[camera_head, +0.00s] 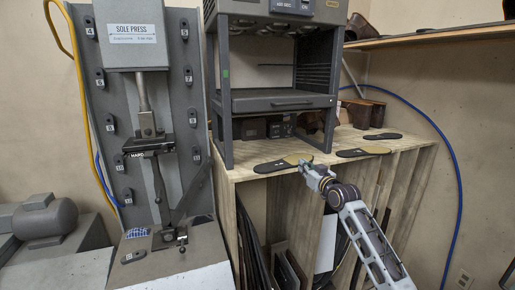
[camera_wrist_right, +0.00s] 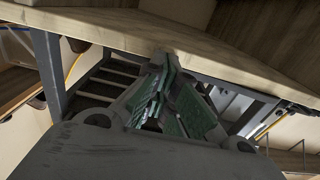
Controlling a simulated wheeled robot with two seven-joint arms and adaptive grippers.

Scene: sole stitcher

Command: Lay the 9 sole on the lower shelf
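Three dark soles with tan parts lie on the wooden bench: a near one (camera_head: 284,163), a middle one (camera_head: 362,152) and a far one (camera_head: 382,136). I cannot read a 9 on any. My right gripper (camera_head: 304,166) is at the bench's front edge, by the right end of the near sole; I cannot tell whether they touch. In the right wrist view its fingers (camera_wrist_right: 167,65) come together at the tips, with no sole visible between them. The grey rack has a lower shelf (camera_head: 265,101) above the bench. My left gripper is not in view.
The wooden bench (camera_head: 408,143) has open slots below, and its edge (camera_wrist_right: 120,35) crosses the right wrist view. The sole press (camera_head: 135,30) stands left of the rack. A blue hose (camera_head: 455,170) runs down the right wall. A wooden wall shelf (camera_head: 440,36) is at upper right.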

